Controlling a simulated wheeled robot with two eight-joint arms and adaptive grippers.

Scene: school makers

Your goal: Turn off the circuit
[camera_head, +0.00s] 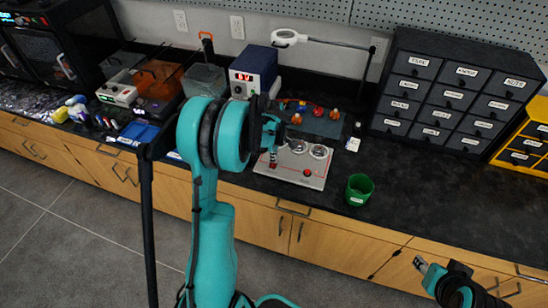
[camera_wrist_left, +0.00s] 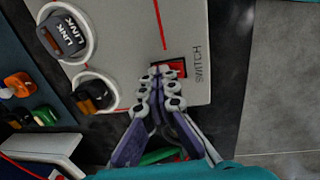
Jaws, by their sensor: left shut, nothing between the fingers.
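The circuit board (camera_head: 292,181) is a pale panel near the counter's front edge, with two round white-rimmed parts and a small round red part. In the left wrist view the board (camera_wrist_left: 128,25) carries a red rocker in a black frame, the switch (camera_wrist_left: 178,66), beside the printed word SWITCH. My left gripper (camera_head: 272,160) is shut and empty. In the wrist view its fingertips (camera_wrist_left: 160,73) are at the switch and partly cover it; I cannot tell whether they touch it. My right gripper (camera_head: 420,264) is at lower right, away from the counter; its jaw opening is unclear.
A green cup (camera_head: 359,189) stands right of the board. Behind the board is a dark tray (camera_head: 322,126) with small coloured parts. A blue power supply (camera_head: 254,68) with a red display stands behind left. Labelled drawers (camera_head: 440,90) stand at the right. The counter between cup and drawers is clear.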

